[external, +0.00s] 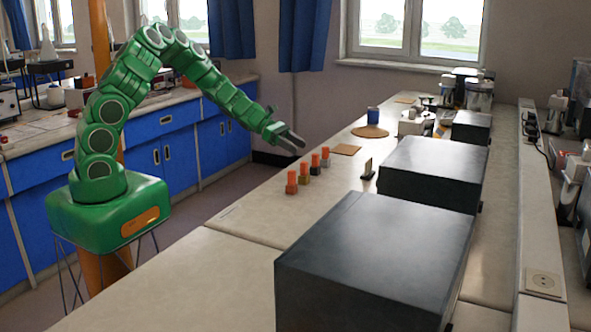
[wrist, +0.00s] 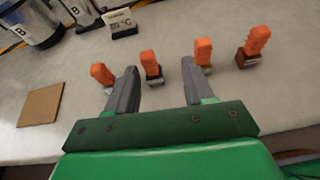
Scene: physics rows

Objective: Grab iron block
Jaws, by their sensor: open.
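Several small metal blocks with orange tops stand in a row on the bench. In the wrist view, from left to right, they are a block with its base mostly hidden by a finger (wrist: 103,75), a dark grey block (wrist: 153,77), a brass-coloured block (wrist: 206,68) and a brown block (wrist: 246,59). I cannot tell surely which is iron; the dark grey one looks closest. The row also shows in the external view, with its nearest block (external: 291,186). My gripper (external: 299,140) is open and empty, above and beside the row. In the wrist view its fingertips (wrist: 159,66) flank the dark grey block's image.
A cork square (wrist: 40,105) lies beyond the row. A small card holder (external: 367,169) stands to its right. Large dark boxes (external: 375,260) (external: 432,172) occupy the bench's right side. The bench's front-left surface (external: 225,275) is clear.

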